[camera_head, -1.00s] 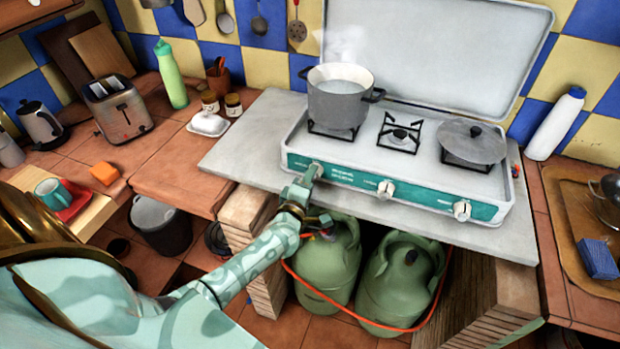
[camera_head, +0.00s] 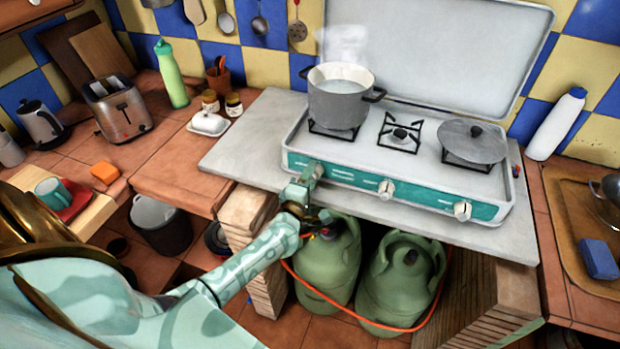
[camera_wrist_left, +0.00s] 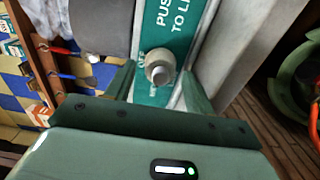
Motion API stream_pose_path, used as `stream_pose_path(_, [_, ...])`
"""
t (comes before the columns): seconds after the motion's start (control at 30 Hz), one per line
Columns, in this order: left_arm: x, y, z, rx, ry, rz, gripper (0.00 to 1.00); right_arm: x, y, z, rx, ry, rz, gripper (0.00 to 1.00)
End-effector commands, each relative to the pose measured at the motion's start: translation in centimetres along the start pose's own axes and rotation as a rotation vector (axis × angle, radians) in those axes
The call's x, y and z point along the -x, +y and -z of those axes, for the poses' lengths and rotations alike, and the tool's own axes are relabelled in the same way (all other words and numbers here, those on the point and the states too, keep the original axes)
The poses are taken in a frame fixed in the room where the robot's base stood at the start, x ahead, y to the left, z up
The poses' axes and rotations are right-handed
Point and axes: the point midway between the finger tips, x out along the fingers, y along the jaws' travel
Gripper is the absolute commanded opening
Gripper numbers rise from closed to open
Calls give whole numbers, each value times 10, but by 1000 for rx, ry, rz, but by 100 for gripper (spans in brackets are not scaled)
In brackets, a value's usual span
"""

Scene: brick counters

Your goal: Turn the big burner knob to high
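The stove (camera_head: 300,150) has a teal front panel with three pale knobs. The leftmost knob (camera_head: 317,170) is below the steaming grey pot (camera_head: 338,103). My left gripper (camera_head: 303,183) is at this knob, just in front of the panel. In the left wrist view, the knob (camera_wrist_left: 160,68) sits between the two fingers of the left gripper (camera_wrist_left: 158,88), which are apart, with gaps visible on both sides. The knob's pointer setting is too small to read. The middle knob (camera_head: 386,189) and right knob (camera_head: 462,210) are clear of the gripper. My right gripper is out of view.
Two green gas bottles (camera_head: 328,262) with an orange hose (camera_head: 360,322) stand under the counter, below my left forearm. A white bottle (camera_head: 556,125) stands right of the stove.

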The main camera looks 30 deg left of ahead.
Motion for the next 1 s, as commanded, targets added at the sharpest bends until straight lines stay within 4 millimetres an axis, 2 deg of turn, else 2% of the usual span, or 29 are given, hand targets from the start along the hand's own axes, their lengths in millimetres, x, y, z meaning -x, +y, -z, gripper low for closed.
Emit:
stream_pose_path(0.17, [1,0,0,-1,0,1,55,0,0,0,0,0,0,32])
stream_pose_path(0.27, [10,-1,0,-1,-1,3,55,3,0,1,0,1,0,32])
stream_pose_path(0.37, [27,0,0,0,-1,4,55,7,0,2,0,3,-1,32])
stream_pose_path(0.7, [118,0,0,0,-1,3,55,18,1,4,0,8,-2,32])
stream_pose_path(0.83, [144,0,0,-1,0,3,55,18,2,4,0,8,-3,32])
stream_pose_path(1.0, [161,0,0,0,0,0,55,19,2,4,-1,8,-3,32])
